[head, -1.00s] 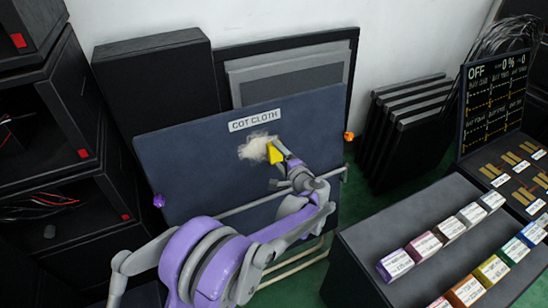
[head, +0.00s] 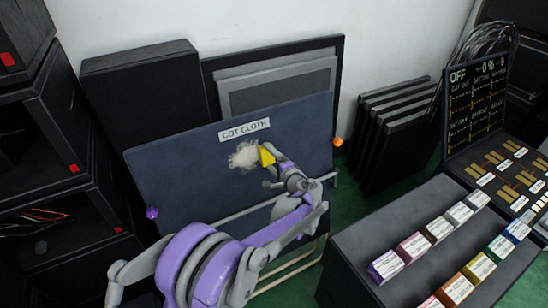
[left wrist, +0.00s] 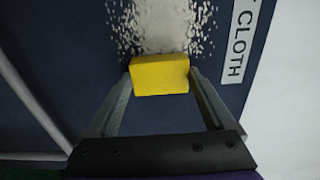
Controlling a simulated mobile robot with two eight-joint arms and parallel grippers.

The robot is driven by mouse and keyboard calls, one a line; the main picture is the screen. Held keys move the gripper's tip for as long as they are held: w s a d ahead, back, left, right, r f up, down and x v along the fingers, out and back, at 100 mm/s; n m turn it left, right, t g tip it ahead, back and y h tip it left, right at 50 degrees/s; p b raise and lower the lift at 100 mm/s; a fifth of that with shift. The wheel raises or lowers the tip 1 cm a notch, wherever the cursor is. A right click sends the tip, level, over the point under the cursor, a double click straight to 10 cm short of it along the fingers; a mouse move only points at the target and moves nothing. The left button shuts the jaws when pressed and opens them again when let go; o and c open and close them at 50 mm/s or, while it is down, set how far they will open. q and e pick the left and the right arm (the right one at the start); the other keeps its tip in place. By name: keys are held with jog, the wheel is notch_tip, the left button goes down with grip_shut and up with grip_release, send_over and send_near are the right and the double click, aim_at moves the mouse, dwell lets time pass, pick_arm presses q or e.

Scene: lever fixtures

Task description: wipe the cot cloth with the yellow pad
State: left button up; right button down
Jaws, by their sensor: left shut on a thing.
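The cot cloth (head: 185,185) is a dark blue upright panel with a white label reading COT CLOTH (head: 244,130). It also fills much of the left wrist view (left wrist: 60,60). A pale, speckled patch (head: 243,155) lies on the cloth below the label; it also shows in the left wrist view (left wrist: 160,22). The yellow pad (head: 266,156) is at the right edge of the patch. My left gripper (left wrist: 160,78) is shut on the yellow pad, with a finger on each side. Whether the pad touches the cloth I cannot tell. My right gripper is out of view.
A dark bench (head: 370,235) with several coloured labelled blocks stands at the right. An orange knob (head: 338,142) and a purple knob (head: 152,213) sit beside the cloth. Black cabinets (head: 45,150) stand at the left. Dark panels (head: 395,120) lean on the wall.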

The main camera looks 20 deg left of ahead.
pick_arm(q)
jog(key=shift+s+a, duration=1.45)
jog(key=shift+s, duration=0.25)
jog(key=shift+s+a, duration=1.45)
jog(key=shift+s, duration=0.25)
jog(key=shift+s+a+p, duration=0.35)
jog(key=shift+s+a, duration=0.8)
jog(key=shift+s, duration=0.1)
jog(key=shift+a+r+p, duration=0.15)
jog(key=shift+r+p, duration=0.45)
jog(key=shift+r, duration=0.35)
jog(key=shift+w+d+f, duration=0.1)
jog(key=shift+w+d, duration=1.2)
jog(key=shift+w, duration=0.15)
jog(key=shift+w+d+r+p, duration=0.3)
jog(key=shift+w+d, duration=0.75)
jog(key=shift+w, duration=0.3)
jog(key=shift+w+d+r+p, duration=0.15)
jog(key=shift+w+d+r, duration=0.15)
jog(key=shift+w+d, duration=0.95)
jog(key=shift+w+d+r+p, duration=0.3)
jog(key=shift+w+d, duration=0.55)
jog(key=shift+w, duration=0.65)
jog(key=shift+s+a, duration=1.5)
jog(key=shift+s, duration=0.3)
jog(key=shift+s+a, duration=1.55)
jog(key=shift+s, duration=0.25)
jog(key=shift+s+a, duration=1.5)
jog(key=shift+s, duration=0.3)
